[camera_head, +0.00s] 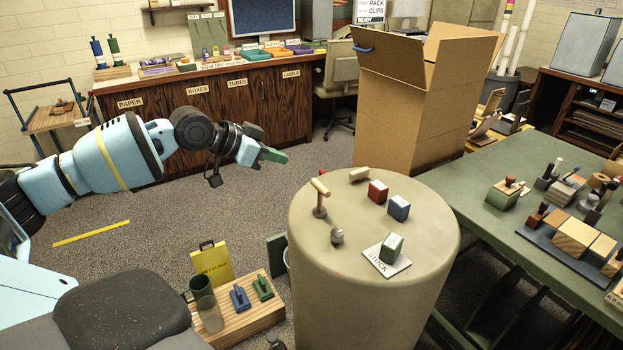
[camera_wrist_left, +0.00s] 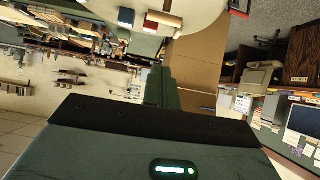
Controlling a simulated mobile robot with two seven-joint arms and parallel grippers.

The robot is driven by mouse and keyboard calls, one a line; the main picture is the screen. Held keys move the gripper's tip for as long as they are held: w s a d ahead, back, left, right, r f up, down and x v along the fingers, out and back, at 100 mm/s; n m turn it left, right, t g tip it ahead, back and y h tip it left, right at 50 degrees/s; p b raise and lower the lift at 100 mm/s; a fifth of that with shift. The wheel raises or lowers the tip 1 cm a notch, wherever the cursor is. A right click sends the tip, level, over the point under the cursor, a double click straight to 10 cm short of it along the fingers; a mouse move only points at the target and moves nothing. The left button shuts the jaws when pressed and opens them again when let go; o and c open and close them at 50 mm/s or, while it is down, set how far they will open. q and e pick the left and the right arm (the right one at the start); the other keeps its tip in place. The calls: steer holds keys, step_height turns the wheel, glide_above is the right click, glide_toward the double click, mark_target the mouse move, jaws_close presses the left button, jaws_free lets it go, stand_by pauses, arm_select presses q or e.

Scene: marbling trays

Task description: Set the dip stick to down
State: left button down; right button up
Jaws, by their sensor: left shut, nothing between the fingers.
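The likely dip stick (camera_head: 319,187) is a pale wooden bar on a short metal post, at the left of the round drum top (camera_head: 345,270). Its bar is raised and tilted above the post. A similar wooden piece shows at the top of the left wrist view (camera_wrist_left: 164,19), but I cannot tell if it is the same one. My left gripper (camera_head: 281,156) is shut and empty, in the air left of the drum and behind the stick, apart from it. Its fingers also show in the wrist view (camera_wrist_left: 158,84). My right gripper is out of view.
On the drum stand another wooden piece (camera_head: 359,174), a red block (camera_head: 378,192), a blue block (camera_head: 398,208), a grey knob (camera_head: 337,236) and a green block (camera_head: 391,248) on a labelled card. A tall cardboard box (camera_head: 400,120) rises behind. A green table (camera_head: 500,225) stands right.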

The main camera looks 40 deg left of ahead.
arm_select(q)
glide_above(320, 188)
steer(key=s+a, duration=0.2)
step_height(320, 188, down, 5)
steer(key=f, duration=0.4)
steer(key=shift+w+d+f, duration=0.2)
steer(key=shift+w+f, duration=0.05)
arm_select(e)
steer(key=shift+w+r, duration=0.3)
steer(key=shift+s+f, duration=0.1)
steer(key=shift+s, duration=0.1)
